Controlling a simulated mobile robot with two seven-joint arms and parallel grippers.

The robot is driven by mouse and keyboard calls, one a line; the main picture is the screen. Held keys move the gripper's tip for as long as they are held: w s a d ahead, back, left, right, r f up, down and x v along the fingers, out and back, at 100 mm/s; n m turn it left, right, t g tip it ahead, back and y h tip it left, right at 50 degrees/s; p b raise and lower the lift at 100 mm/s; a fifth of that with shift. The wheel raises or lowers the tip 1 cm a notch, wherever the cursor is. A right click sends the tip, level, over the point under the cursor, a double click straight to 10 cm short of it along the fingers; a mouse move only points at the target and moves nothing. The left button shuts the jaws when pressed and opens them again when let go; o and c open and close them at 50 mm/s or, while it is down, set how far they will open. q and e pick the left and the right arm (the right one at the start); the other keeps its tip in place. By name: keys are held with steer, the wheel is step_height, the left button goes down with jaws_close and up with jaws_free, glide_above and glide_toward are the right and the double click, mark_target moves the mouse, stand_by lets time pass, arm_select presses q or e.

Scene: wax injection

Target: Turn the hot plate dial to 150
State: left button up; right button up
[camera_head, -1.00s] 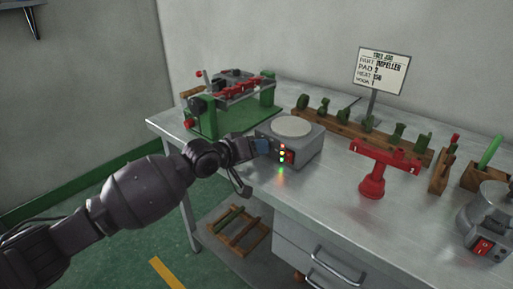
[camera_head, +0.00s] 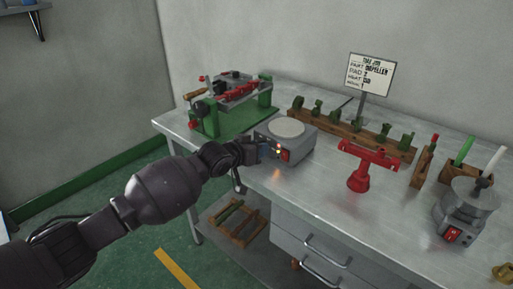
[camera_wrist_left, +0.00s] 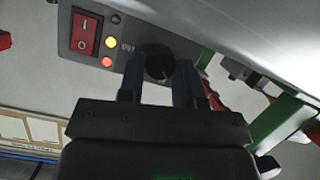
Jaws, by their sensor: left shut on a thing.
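The hot plate (camera_head: 306,144) is a grey box with a pale round top, standing near the front edge of the metal table. Its front panel shows in the left wrist view, with a red rocker switch (camera_wrist_left: 87,33), a lit yellow lamp (camera_wrist_left: 110,43) and a lit red lamp (camera_wrist_left: 107,62). The black dial (camera_wrist_left: 158,62) sits on that panel; small markings beside it are hard to read. My left gripper (camera_wrist_left: 160,78) is shut on the dial, one finger on each side. In the head view this gripper (camera_head: 257,150) meets the panel's left part. My right gripper is not in view.
A green-based machine (camera_head: 232,121) stands close left of the hot plate. A red stand (camera_head: 361,176) is to the right, with a wooden rack (camera_head: 345,132) of green pieces behind. A wax pot (camera_head: 464,212) stands farther right. A sign (camera_head: 370,74) is at the back.

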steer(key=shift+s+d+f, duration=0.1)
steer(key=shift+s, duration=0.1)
arm_select(q)
steer(key=o, duration=0.6)
steer(key=shift+o, duration=0.2)
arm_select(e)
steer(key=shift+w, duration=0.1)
arm_select(q)
steer(key=shift+s+a+r, duration=0.25)
steer(key=shift+s+a, duration=0.1)
steer(key=p+v, duration=0.2)
steer(key=v, duration=0.2)
steer(key=shift+s+a+r, duration=0.1)
steer(key=shift+r, duration=0.1)
steer(key=v, duration=0.3)
steer(key=p+v, duration=0.1)
steer(key=v, duration=0.1)
steer(key=shift+s+a+f, duration=0.1)
steer(key=shift+s+f, duration=0.15)
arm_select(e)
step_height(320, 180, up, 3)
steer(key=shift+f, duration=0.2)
